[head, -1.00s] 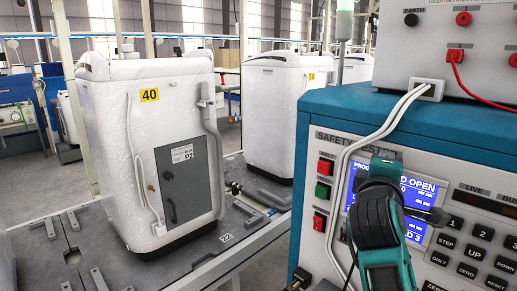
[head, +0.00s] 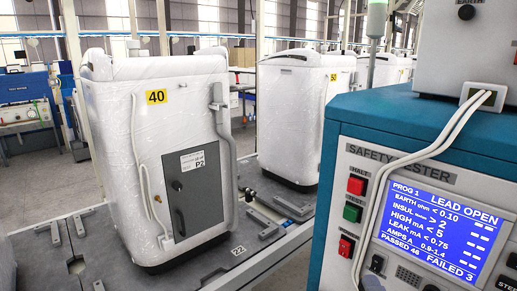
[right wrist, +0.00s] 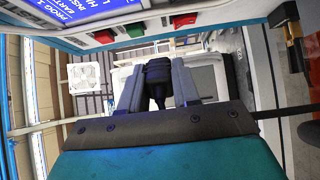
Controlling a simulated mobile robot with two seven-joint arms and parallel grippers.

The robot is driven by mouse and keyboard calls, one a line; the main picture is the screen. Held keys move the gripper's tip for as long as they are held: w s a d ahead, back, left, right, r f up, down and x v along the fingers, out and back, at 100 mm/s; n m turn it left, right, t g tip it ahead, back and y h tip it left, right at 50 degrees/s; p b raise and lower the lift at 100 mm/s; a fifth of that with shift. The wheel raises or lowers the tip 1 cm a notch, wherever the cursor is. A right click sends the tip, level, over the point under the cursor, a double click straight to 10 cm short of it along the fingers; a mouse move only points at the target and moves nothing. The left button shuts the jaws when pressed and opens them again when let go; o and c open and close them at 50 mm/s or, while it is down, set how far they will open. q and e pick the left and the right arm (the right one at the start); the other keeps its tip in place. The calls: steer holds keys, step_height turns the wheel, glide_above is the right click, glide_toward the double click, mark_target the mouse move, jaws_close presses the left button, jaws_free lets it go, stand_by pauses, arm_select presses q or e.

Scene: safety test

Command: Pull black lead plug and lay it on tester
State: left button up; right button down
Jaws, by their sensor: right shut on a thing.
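My right gripper (right wrist: 157,84) shows only in the right wrist view. Its grey fingers are shut on a black plug (right wrist: 158,71), held in front of the tester's button panel and apart from it. The safety tester (head: 405,122) stands at the right of the head view, with a teal casing and a lit blue screen (head: 440,232) reading "LEAD OPEN". A black socket (head: 466,12) marked EARTH is on the grey box (head: 441,50) on top of the tester. My left gripper is in neither view.
A wrapped white appliance (head: 110,130) marked 40 stands on the conveyor (head: 230,255) left of the tester. Another wrapped appliance (head: 290,120) stands behind it. White cables (head: 418,160) hang over the tester's front beside its red and green buttons.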

steer(key=shift+r+n+p, duration=0.15)
steer(key=shift+n+p, duration=0.25)
steer(key=shift+n, duration=1.2)
steer(key=n, duration=0.9)
steer(key=shift+n, duration=0.4)
steer(key=n, duration=0.5)
steer(key=shift+r, duration=0.35)
